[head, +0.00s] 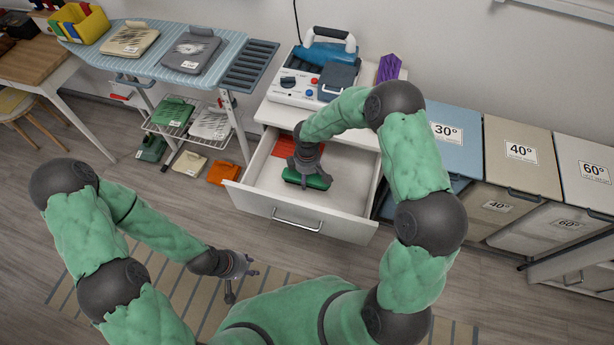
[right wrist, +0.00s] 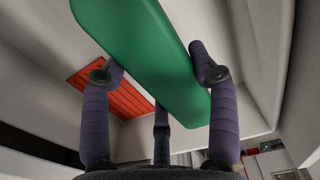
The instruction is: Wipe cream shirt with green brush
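The cream shirt (head: 131,40) lies folded with a white label on the blue ironing board at the upper left. The green brush (head: 308,181) is inside the open white drawer (head: 290,213); it also fills the middle of the right wrist view (right wrist: 140,50). My right gripper (head: 305,166) is down in the drawer at the brush. In the right wrist view its fingers (right wrist: 160,75) are spread, with the tips at opposite edges of the brush; firm contact cannot be told. My left gripper (head: 246,275) is low over the striped rug, fingers apart and empty.
A grey shirt (head: 191,52) lies beside the cream one on the ironing board (head: 229,42). A red flat thing (head: 285,147) is in the drawer. A steam-iron station (head: 312,80) stands above it. Labelled bins (head: 457,145) stand to the right.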

